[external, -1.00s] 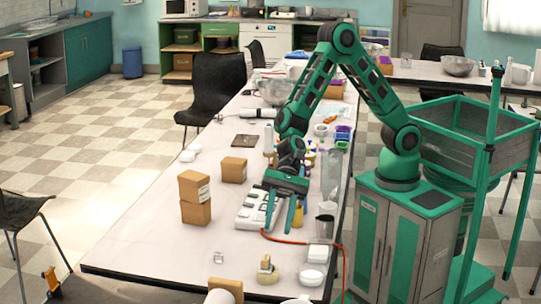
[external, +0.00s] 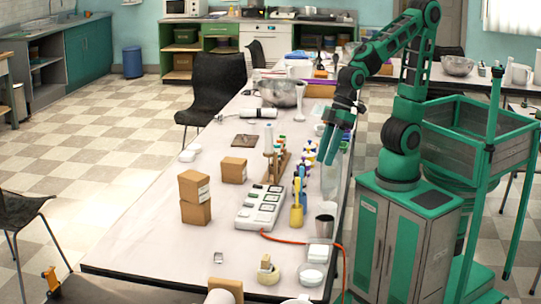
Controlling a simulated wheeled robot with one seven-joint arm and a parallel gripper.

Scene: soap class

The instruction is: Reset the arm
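My gripper (external: 329,150) hangs above the table's right edge, fingers pointing down, near the rack of coloured bottles (external: 277,167). It appears to hold nothing. The gap between its fingers is hard to make out at this size, so I cannot tell how wide it is.
The white table (external: 165,235) bears stacked cardboard boxes (external: 195,197), a white power strip (external: 260,207) with an orange cord, a yellow-handled tool (external: 297,207), a metal cup (external: 325,228) and a metal bowl (external: 279,92). The table's left front is clear.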

